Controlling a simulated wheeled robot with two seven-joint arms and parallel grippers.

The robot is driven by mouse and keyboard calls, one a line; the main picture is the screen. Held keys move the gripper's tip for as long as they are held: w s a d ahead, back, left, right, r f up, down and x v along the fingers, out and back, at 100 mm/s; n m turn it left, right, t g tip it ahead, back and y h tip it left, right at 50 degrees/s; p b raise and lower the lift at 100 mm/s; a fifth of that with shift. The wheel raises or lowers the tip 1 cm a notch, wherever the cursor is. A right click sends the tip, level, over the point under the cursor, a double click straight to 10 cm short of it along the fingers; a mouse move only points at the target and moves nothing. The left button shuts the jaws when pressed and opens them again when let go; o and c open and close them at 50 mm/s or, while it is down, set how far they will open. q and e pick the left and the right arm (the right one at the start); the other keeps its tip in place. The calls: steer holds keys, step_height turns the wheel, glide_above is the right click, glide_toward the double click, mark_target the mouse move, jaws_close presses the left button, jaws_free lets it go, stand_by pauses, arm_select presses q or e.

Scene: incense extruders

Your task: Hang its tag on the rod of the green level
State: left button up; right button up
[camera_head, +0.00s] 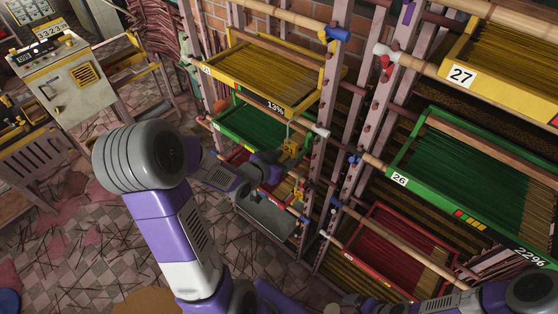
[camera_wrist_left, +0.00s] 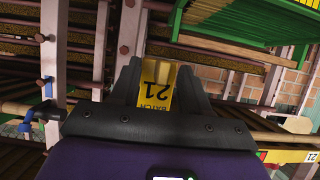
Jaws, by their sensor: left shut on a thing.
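My left gripper (camera_head: 283,158) is shut on a yellow tag (camera_head: 291,148). In the left wrist view the tag (camera_wrist_left: 157,88) sits between the fingers and reads "BATCH 21". A thin loop rises above it in the head view. The green level's tray (camera_head: 262,128) is in the left rack, just beyond the gripper; a green tray (camera_wrist_left: 245,22) also shows in the wrist view.
Rack posts and rod ends stick out nearby. A second rack with a green tray (camera_head: 400,180) marked 26 stands right. The littered floor (camera_head: 70,240) is at left.

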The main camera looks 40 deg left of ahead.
mark_target(290, 152)
arm_select(q)
steer(key=shift+w+d, duration=0.15)
steer(key=shift+w, duration=1.1)
steer(key=shift+w+d, duration=0.1)
steer(key=shift+w, duration=1.1)
steer(key=shift+f+b, duration=1.05)
steer(key=shift+f, duration=0.15)
steer(key=o, duration=1.4)
steer(key=shift+o, duration=0.2)
